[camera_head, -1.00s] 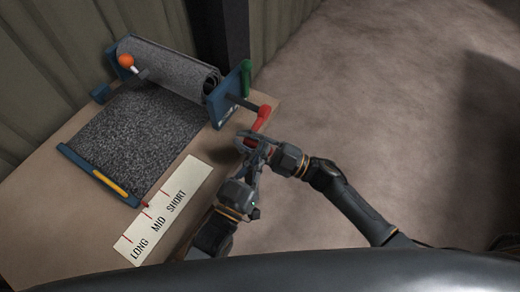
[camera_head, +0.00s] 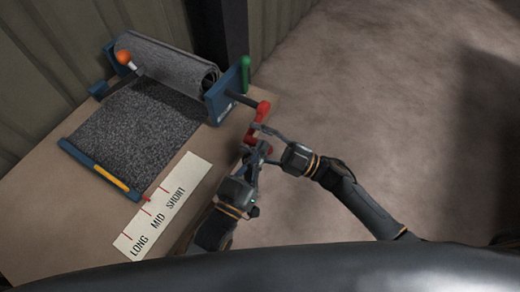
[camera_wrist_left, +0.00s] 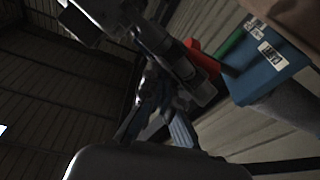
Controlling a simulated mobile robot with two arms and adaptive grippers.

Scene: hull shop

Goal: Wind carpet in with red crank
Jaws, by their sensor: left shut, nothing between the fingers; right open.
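The red crank (camera_head: 263,109) is on a shaft at the right end of the carpet roller; its lower part reaches down toward my grippers. It also shows in the left wrist view (camera_wrist_left: 203,60). The grey carpet (camera_head: 140,132) lies partly unrolled, with the rest on the roll (camera_head: 165,68). My right gripper (camera_head: 258,136) is open beside the crank's lower end; whether it touches the crank is unclear. My left gripper (camera_head: 256,155) is shut and empty just below the crank. The fingers overlap one another in view.
A white scale strip (camera_head: 165,206) marked LONG, MID and SHORT lies in front of the carpet. A green lever (camera_head: 245,75) stands by the blue right bracket (camera_head: 220,102), and an orange knob (camera_head: 124,57) at the left. Open floor lies right of the bench.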

